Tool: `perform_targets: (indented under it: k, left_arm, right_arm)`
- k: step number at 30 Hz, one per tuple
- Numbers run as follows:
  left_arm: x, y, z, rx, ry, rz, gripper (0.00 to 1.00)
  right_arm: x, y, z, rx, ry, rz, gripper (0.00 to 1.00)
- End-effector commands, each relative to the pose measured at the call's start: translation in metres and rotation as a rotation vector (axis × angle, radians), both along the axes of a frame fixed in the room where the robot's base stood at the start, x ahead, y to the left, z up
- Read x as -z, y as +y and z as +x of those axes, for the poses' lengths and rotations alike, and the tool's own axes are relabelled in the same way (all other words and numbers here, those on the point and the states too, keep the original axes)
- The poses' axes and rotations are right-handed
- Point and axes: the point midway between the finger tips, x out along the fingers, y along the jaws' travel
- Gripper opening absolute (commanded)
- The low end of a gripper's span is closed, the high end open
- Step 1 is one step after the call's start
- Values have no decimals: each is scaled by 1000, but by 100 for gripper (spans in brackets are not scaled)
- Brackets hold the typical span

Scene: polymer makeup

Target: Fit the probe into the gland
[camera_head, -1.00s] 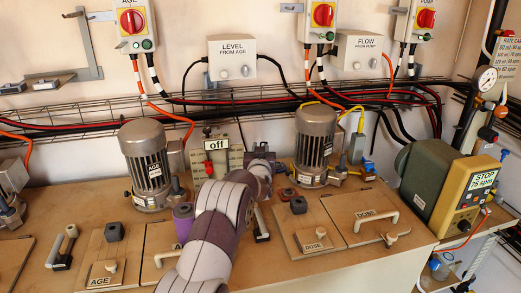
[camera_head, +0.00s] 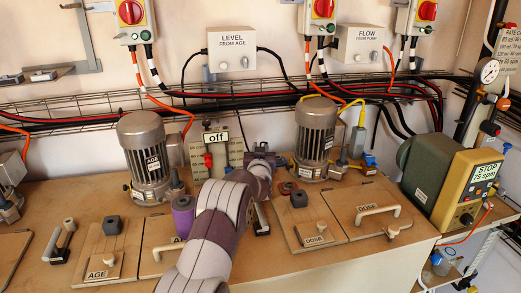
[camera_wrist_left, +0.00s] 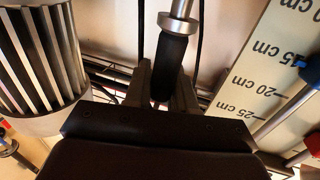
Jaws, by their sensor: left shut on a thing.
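A metal collar (camera_wrist_left: 178,23) and a thin rod continue from the grip toward the top of that view. In the head view the probe is too small or hidden to make out. I cannot tell for sure which part is the gland. My right gripper is not in view.
The AGE motor (camera_head: 147,158) stands left of the gripper, the DOSE motor (camera_head: 316,135) right. A centimetre scale (camera_wrist_left: 262,75) is close by in the left wrist view. Lidded hatches with handles (camera_head: 378,208) cover the bench front. A cable tray (camera_head: 80,118) runs behind.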

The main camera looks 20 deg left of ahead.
Motion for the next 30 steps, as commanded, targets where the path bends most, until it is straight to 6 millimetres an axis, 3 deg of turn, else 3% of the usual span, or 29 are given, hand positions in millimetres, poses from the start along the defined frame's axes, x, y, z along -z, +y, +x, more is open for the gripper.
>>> perform_targets:
  k: [20, 21, 23, 24, 30]
  left_arm:
    - [18, 0, 0, 0, -1, 0, 0]
    - [17, 0, 0, 0, -1, 0, 31]
    - [17, 0, 0, 0, -1, 0, 51]
    - [17, 0, 0, 0, -1, 0, 54]
    - [17, 0, 0, 0, 1, 0, 54]
  right_arm:
    - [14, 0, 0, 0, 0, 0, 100]
    - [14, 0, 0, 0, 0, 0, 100]
    - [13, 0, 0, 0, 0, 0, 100]
    - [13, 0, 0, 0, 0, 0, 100]
    - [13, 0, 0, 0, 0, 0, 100]
